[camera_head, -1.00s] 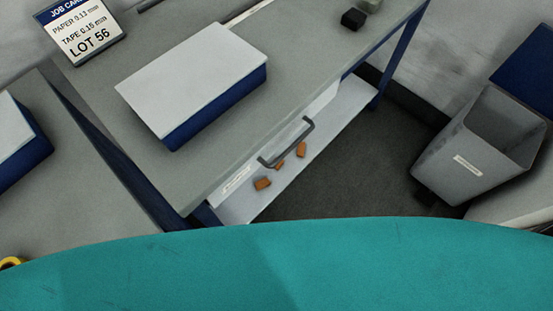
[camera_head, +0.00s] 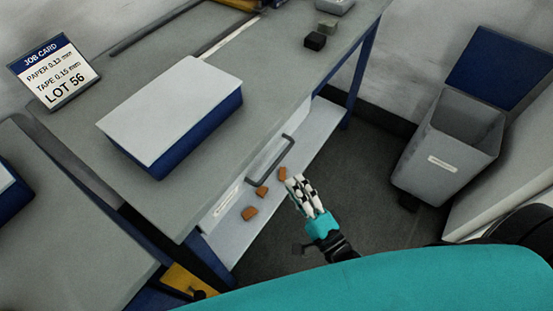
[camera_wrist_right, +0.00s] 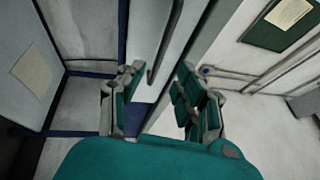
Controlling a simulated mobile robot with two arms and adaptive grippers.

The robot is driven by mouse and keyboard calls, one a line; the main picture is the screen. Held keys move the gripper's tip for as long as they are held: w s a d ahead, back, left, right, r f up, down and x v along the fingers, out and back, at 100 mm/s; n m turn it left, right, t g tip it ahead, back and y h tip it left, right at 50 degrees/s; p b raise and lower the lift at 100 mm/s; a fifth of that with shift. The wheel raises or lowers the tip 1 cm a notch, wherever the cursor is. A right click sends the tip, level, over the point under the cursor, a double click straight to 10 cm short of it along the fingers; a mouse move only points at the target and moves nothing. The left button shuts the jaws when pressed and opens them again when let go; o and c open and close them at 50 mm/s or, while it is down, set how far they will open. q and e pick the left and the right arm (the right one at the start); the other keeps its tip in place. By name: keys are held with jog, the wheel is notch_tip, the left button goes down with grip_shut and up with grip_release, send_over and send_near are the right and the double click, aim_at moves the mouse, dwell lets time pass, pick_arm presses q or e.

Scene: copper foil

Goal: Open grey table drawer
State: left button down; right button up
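The grey table (camera_head: 190,185) fills the middle of the head view. Its pale drawer front (camera_head: 232,197) sits under the tabletop edge, with a label and a dark grey bar handle (camera_head: 270,160). The drawer looks shut. My right gripper (camera_head: 299,183) is in front of the drawer, just right of and below the handle in the picture, apart from it. In the right wrist view my right gripper (camera_wrist_right: 158,98) shows two spread fingers. A dark bar, probably the handle, shows between and beyond them. My left gripper is not in view.
Several orange-brown pieces (camera_head: 262,192) lie on the white lower shelf (camera_head: 318,130). A white-topped blue box (camera_head: 175,105), a job card (camera_head: 52,75) and dark blocks (camera_head: 315,40) stand on the tabletop. A grey bin (camera_head: 445,145) stands right. Dark floor (camera_head: 365,165) is clear between.

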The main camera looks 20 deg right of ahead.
aim_at(277, 161)
jog(key=x, duration=0.8)
jog(key=shift+w+p, duration=0.2)
jog(key=shift+p, duration=0.1)
grip_shut()
